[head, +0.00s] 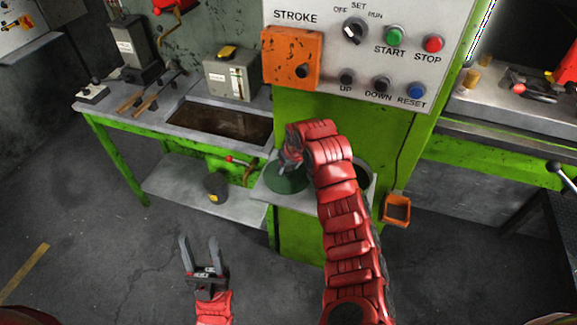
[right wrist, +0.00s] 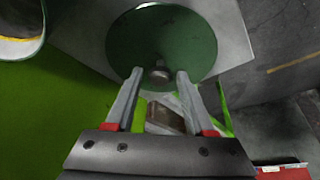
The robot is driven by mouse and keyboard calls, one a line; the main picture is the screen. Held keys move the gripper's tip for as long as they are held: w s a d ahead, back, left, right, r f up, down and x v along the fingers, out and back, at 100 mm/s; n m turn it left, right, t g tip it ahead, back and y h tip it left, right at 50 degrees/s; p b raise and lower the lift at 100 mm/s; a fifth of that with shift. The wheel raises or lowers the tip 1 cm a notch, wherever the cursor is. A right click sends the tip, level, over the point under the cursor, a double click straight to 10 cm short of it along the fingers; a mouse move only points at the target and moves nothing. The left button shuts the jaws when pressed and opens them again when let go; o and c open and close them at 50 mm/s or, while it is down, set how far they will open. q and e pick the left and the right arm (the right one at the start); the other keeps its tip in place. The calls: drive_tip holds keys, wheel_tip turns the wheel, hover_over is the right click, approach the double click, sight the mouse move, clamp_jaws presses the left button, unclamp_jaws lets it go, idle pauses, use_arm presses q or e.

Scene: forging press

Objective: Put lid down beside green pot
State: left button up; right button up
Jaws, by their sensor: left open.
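The green lid (head: 287,180) lies on a small pale shelf (head: 270,198) at the front of the green press. It appears as a round green disc with a small knob in the right wrist view (right wrist: 200,45). The pot (right wrist: 22,22) is partly in view there at the upper left, a round opening with a yellowish inner edge, apart from the lid. In the head view my right arm hides most of the pot. My right gripper (right wrist: 160,75) is open, its fingertips on either side of the knob with gaps. My left gripper (head: 200,241) is open and empty above the floor.
A control panel (head: 340,75) with an orange box and several buttons is above the shelf. A green workbench (head: 185,125) with tools and a sunken tray stands at left. An orange holder (head: 397,209) hangs right of the shelf. The floor at lower left is clear.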

drive_tip(key=shift+o, duration=0.5)
drive_tip(key=shift+r, duration=0.2)
drive_tip(key=shift+s+d+r, duration=0.1)
drive_tip(key=shift+r, duration=0.2)
drive_tip(key=b+v, duration=0.2)
drive_tip(key=v, duration=0.2)
drive_tip(key=shift+d+r, duration=0.1)
drive_tip(key=shift+r, duration=0.2)
wheel_tip(320, 180, up, 5)
hover_over(292, 181)
drive_tip(key=s, duration=0.2)
drive_tip(key=shift+s+d+r+p, duration=0.15)
drive_tip(key=shift+d+r+p, duration=0.4)
drive_tip(key=shift+p, duration=0.1)
